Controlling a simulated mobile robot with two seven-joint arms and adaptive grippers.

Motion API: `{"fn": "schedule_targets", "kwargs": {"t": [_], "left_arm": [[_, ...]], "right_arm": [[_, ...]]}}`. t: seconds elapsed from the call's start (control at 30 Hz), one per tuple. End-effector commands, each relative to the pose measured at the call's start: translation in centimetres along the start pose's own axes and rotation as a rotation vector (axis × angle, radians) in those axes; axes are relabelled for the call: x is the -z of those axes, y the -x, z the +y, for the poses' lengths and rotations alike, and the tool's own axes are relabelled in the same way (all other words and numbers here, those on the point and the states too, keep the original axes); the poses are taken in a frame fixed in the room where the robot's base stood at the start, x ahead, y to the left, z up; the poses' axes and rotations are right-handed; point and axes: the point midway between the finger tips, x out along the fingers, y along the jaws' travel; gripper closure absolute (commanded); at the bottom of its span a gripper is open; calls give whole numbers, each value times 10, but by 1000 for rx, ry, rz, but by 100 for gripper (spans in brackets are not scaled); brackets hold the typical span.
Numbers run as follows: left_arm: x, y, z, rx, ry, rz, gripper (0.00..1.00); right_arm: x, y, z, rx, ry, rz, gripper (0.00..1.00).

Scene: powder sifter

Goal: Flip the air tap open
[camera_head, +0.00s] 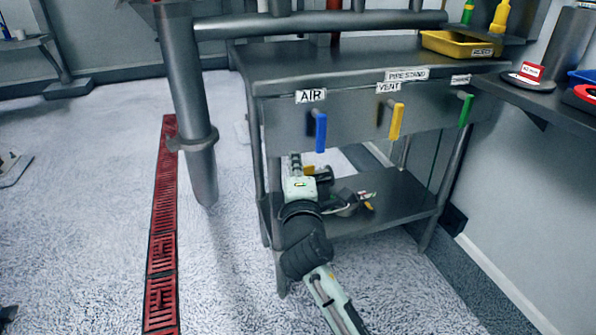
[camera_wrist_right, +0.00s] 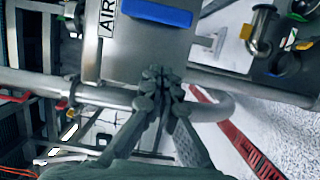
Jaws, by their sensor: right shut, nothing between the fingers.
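The air tap has a blue handle (camera_head: 320,132) that hangs down from the front panel of the steel table, just under the white AIR label (camera_head: 311,96). In the right wrist view the blue handle (camera_wrist_right: 157,12) is at the top edge, partly cut off, beside the AIR label (camera_wrist_right: 107,14). My right gripper (camera_head: 295,160) is below and a little left of the handle in the head view, apart from it. In the wrist view its fingertips (camera_wrist_right: 160,78) are together and empty, below the blue handle in the picture. My left gripper is not in view.
A yellow vent handle (camera_head: 396,121) and a green handle (camera_head: 465,109) hang to the right on the same panel. The lower shelf (camera_head: 395,200) holds tools and fittings. A thick grey post (camera_head: 183,100) stands left of the table. The floor at the left is mostly clear.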

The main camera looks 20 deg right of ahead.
Motion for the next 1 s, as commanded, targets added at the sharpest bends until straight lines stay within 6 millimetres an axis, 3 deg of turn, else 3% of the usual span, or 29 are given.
{"fn": "schedule_targets", "kwargs": {"t": [0.1, 0.2, 0.5, 1.0], "left_arm": [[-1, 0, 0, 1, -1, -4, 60], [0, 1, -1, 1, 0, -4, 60], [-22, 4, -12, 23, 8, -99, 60], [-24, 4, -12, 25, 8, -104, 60]], "right_arm": [[0, -27, 1, -1, 2, -1, 100], [-6, -42, 1, 0, 4, -2, 100], [-37, -47, -1, 1, 0, 0, 100], [-39, -48, -1, -1, 9, 0, 100]]}}
